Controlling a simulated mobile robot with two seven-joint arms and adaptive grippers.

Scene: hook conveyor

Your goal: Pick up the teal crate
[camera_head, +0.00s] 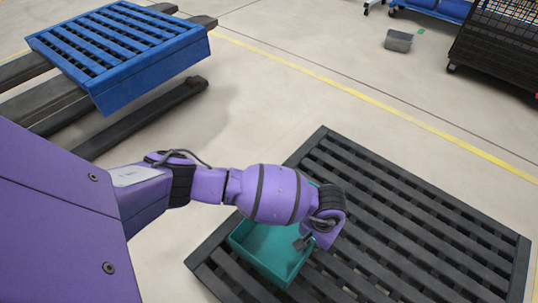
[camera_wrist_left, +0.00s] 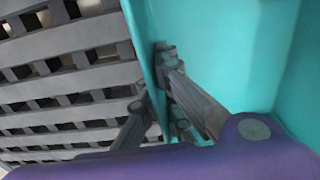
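The teal crate (camera_head: 268,252) is an open box on the near-left part of the black slatted pallet (camera_head: 415,215). My left arm passes over its far side and hides part of it. My left gripper (camera_head: 303,242) is at the crate's right wall. In the left wrist view, the crate's teal wall (camera_wrist_left: 143,35) runs between the two fingers of the left gripper (camera_wrist_left: 153,85). One finger is inside the crate and one outside, and both appear to press on the wall. The crate's visible inside is empty. My right gripper is not in view.
A blue slatted pallet (camera_head: 120,45) rests on dark forks at the upper left. A black mesh cart (camera_head: 495,45) is at the upper right. The floor between them is clear, with a yellow line.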

